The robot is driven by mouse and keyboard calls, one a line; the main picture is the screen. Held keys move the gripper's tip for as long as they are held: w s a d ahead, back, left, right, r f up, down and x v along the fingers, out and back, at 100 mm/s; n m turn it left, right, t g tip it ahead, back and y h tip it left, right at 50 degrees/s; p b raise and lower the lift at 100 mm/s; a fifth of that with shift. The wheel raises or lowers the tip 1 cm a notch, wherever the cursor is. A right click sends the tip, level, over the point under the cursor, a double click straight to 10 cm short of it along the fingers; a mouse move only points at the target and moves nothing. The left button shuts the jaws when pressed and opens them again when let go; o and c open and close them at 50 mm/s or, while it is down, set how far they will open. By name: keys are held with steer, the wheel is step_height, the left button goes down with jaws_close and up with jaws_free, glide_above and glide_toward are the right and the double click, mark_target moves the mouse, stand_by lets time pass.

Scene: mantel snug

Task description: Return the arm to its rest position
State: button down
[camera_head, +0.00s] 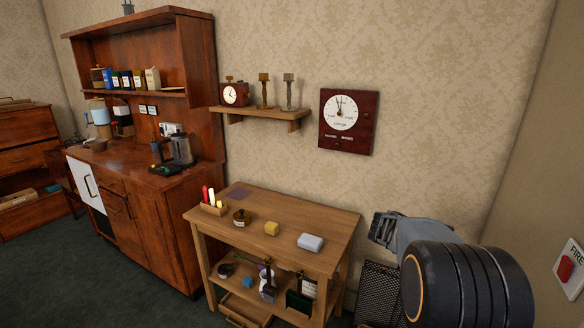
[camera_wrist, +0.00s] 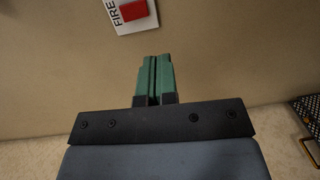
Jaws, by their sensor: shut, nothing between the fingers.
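My gripper (camera_wrist: 155,80) shows in the wrist view with its two green fingers together and nothing between them. Beyond the fingers is a plain wall with a white fire sign and red box (camera_wrist: 133,10) near the top. In the head view my arm reaches up at the right, and the end of it (camera_head: 384,228) is in front of the wallpapered wall, right of the wooden table (camera_head: 333,219). The fingers are too small to make out clearly there. My gripper is apart from the table.
A wall shelf (camera_head: 262,111), a dial board (camera_head: 347,122) and a tall wooden hutch (camera_head: 140,238) are behind and left.

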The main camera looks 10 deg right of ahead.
steer(key=s+a+f+n+t+y+p, duration=0.25)
steer(key=a+f+n+t+y, duration=0.3)
steer(key=a+f+y, duration=0.35)
steer(key=s+a+r+t+y+p, duration=0.1)
steer(key=a+r+t+p, duration=0.3)
steer(key=a, duration=0.5)
steer(key=s+a+r+n+t+y+p, duration=0.1)
steer(key=a+r+t+y+p, duration=0.2)
steer(key=a+r, duration=0.3)
steer(key=a+t+p, duration=0.1)
steer(key=a, duration=0.3)
steer(key=shift+y, duration=0.4)
steer(key=shift+s+n, duration=0.1)
steer(key=shift+n, duration=0.15)
